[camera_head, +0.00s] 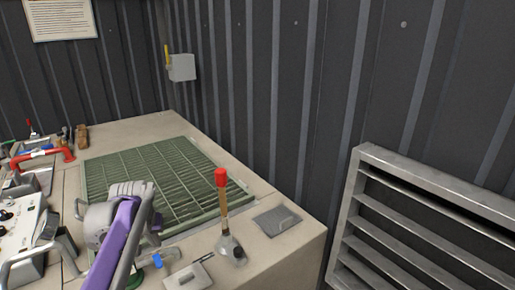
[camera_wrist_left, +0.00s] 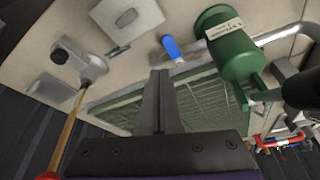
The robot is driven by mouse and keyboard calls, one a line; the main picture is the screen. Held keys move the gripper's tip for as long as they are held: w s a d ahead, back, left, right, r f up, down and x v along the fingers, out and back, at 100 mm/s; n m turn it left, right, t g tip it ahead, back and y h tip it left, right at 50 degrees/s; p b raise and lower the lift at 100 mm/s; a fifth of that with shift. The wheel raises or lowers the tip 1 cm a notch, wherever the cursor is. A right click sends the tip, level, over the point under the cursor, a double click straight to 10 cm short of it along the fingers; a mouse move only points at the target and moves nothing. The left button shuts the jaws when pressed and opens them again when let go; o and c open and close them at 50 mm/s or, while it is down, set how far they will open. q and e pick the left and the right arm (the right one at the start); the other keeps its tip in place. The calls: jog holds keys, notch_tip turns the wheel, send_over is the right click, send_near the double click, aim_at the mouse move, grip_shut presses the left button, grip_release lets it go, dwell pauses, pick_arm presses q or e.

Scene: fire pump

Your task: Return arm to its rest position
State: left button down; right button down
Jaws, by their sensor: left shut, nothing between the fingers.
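My left gripper (camera_head: 150,226) is above the near part of the pump counter, by its purple and grey hand. In the left wrist view its fingers (camera_wrist_left: 158,76) are together, with nothing between them. Below them are the beige counter and the green grating (camera_head: 150,178). The lever with the red knob (camera_head: 221,177) stands upright to the right of the gripper, apart from it. Its shaft (camera_wrist_left: 74,125) shows at the left of the wrist view. My right gripper is not in view.
A green cylinder (camera_wrist_left: 228,45) with a label and a blue handle (camera_wrist_left: 171,47) are close by. Red pipework (camera_head: 55,150) and a control panel (camera_head: 22,225) stand at left. A louvred metal frame (camera_head: 420,215) is at right. The space above the grating looks clear.

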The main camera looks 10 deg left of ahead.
pick_arm(q)
jog(key=s+d+f+m+t+p, duration=0.1)
jog(key=s+d+f+m+p, duration=0.1)
jog(key=s+d, duration=0.8)
jog(key=s+d+f+m+h+p, duration=0.1)
jog(key=s+d+f, duration=0.4)
jog(key=s+d, duration=0.5)
jog(key=shift+s+d+f+m+t+p, duration=0.15)
jog(key=shift+s+d+m+t+p, duration=0.2)
jog(key=shift+s+m+p, duration=0.55)
jog(key=shift+s+a+n, duration=0.25)
jog(key=shift+s+n, duration=0.05)
